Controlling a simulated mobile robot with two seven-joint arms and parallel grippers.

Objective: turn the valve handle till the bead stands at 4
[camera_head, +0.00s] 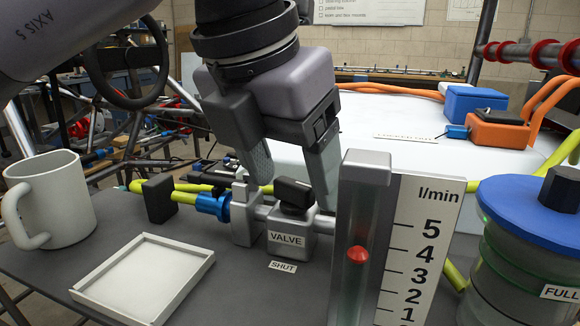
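The valve (287,240) is a grey block labelled VALVE on the dark bench, with a black handle (294,193) on top. My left gripper (293,190) comes down from above, its fingers apart, one on each side of the handle. I see a gap at the left finger; whether the right finger touches the handle I cannot tell. The red bead (358,254) is in the flow meter tube (362,200), roughly level with the 4 mark, perhaps slightly below, on the white l/min scale (420,250). My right gripper is not in view.
A white mug (50,200) and a white square tray (145,277) stand to the left. A blue-lidded jar labelled FULL (525,250) stands at the right. A SHUT label (283,266) lies before the valve. A yellow hose with a blue fitting (212,204) runs to the valve.

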